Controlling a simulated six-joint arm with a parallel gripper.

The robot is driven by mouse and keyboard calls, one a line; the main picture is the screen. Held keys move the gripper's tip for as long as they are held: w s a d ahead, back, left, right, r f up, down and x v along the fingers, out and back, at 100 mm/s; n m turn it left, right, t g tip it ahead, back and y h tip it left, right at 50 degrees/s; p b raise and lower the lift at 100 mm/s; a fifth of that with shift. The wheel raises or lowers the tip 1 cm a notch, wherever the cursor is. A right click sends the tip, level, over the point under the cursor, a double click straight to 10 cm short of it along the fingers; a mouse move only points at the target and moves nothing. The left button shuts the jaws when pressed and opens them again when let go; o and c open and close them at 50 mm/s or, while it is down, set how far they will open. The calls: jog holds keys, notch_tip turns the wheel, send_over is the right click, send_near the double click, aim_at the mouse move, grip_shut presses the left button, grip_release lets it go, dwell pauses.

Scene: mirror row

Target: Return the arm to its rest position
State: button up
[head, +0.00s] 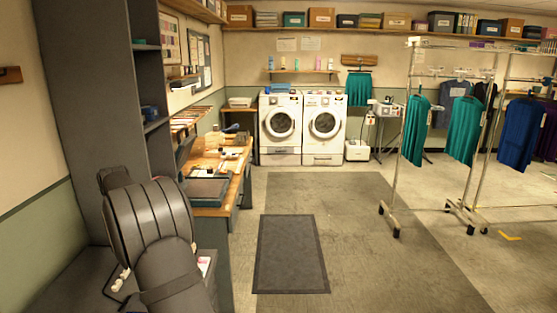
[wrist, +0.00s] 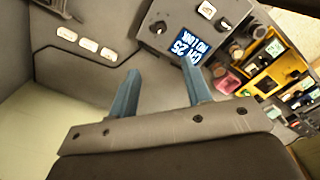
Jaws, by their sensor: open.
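My gripper (wrist: 160,70) shows in the wrist view with its two blue-grey fingers apart and nothing between them. Beyond the fingertips is a grey unit (wrist: 165,38) with dark knobs and a lit blue display (wrist: 196,50). The fingers overlap the unit in the picture, and I cannot tell how far away it is. In the head view my dark, bent arm fills the lower left, over the grey bench, and my gripper is hidden.
In the wrist view, white oval pieces (wrist: 88,45) lie in a row on a grey surface, and a yellow tray (wrist: 258,70) holds small items. In the head view a tall dark shelf (head: 95,100) stands beside my arm; a floor mat (head: 292,255) lies on open floor.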

notch_tip(320, 180, down, 18)
jog(key=shift+d+f, duration=0.1)
jog(key=shift+r+m, duration=0.25)
jog(key=shift+m, duration=0.55)
jog(key=m, duration=1.1)
jog(key=shift+m, duration=2.5)
